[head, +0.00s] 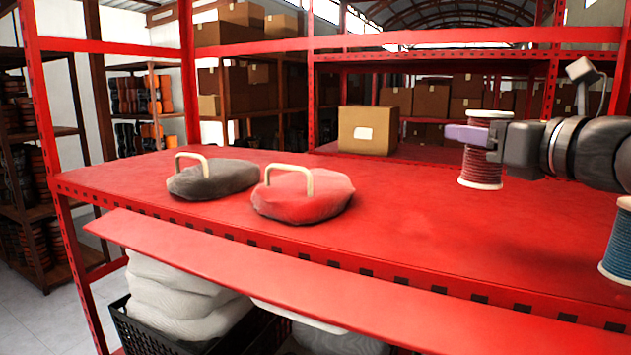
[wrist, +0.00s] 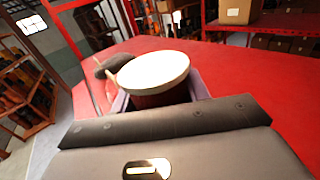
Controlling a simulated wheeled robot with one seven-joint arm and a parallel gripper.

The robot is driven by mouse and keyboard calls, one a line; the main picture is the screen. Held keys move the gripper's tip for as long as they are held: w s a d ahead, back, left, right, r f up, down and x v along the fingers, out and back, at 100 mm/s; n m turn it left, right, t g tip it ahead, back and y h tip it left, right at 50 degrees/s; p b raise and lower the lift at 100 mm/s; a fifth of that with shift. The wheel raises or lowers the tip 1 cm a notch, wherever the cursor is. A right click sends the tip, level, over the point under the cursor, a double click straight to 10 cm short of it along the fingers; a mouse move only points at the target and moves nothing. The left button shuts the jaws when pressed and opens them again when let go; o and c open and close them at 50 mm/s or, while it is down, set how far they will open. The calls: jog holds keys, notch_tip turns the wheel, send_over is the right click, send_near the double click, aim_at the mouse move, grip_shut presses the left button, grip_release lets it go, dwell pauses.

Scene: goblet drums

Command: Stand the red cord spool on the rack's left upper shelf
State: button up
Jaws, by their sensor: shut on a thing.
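The red cord spool (head: 480,168) has white end flanges and stands upright over the right part of the red rack's upper shelf (head: 400,225). My gripper (head: 478,136) reaches in from the right and is shut around the spool's upper part. I cannot tell whether its lower flange touches the shelf or hangs just above it. In the wrist view the spool's pale top flange (wrist: 153,72) fills the space between the fingers, with a dark red band below. The fingers and palm hide the rest of it.
A dark grey bag (head: 212,180) and a red bag (head: 303,196), each with a looped handle, lie on the shelf's left part. A blue cord spool (head: 618,245) stands at the right edge. A cardboard box (head: 368,130) sits behind. Mid-shelf is clear.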

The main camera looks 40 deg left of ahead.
aim_at(472, 173)
jog(key=shift+s+r, duration=0.1)
jog(key=shift+s, duration=0.1)
jog(key=shift+w, duration=0.15)
jog(key=shift+f, duration=3)
jog(key=shift+f+p, duration=0.4)
jog(key=shift+f, duration=1.65)
